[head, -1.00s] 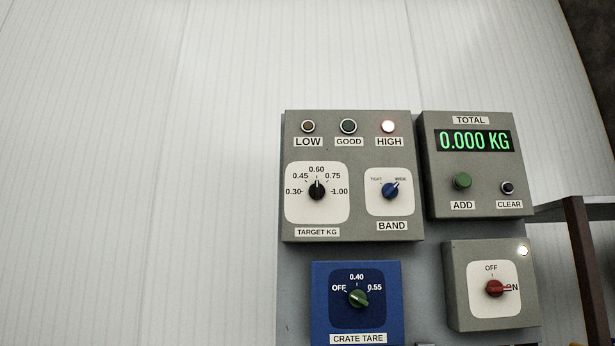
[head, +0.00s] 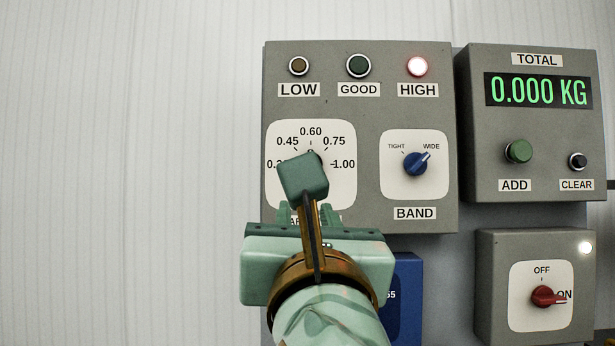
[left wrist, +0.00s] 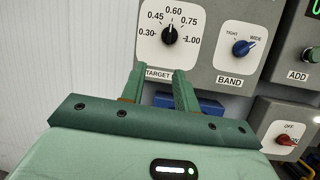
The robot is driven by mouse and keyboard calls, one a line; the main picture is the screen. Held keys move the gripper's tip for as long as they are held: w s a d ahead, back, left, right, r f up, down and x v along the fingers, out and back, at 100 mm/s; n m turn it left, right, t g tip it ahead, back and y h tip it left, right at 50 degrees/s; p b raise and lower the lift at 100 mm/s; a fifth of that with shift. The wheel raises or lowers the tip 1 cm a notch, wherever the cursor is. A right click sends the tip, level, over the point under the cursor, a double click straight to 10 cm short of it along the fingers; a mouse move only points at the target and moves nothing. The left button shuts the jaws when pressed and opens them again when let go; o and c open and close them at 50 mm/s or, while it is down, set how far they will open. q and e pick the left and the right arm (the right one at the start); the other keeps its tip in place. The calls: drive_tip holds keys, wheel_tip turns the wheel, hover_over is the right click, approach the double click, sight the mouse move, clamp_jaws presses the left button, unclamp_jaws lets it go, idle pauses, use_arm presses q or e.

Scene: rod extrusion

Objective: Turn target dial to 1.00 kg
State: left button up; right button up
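The target dial is a black knob (left wrist: 170,34) on a white plate (head: 341,188) marked 0.30 to 1.00. In the left wrist view its white pointer is up at 0.60. In the head view my arm's hardware hides most of the knob. My left gripper (left wrist: 159,69) is open and empty, its two green fingers apart, below the knob and in front of the TARGET KG label (left wrist: 160,74). I see no contact with the knob. My right gripper is in neither view.
Right of the dial is the blue BAND knob (head: 416,164), at WIDE. The HIGH lamp (head: 417,66) is lit. The TOTAL display (head: 539,91) reads 0.000 KG. Below are the blue crate tare box (head: 407,290) and a red switch (head: 544,296) at ON. Bare wall lies left.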

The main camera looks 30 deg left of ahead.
use_arm(q)
drive_tip(key=w+a+r+t+h+p, duration=0.1)
drive_tip(key=w+a+r+h+p, duration=0.1)
drive_tip(key=w+a+r, duration=0.4)
drive_tip(key=shift+w+a+r+m+t, duration=0.35)
drive_tip(key=shift+w+r, duration=0.5)
drive_tip(key=shift+w, duration=1.75)
clamp_jaws()
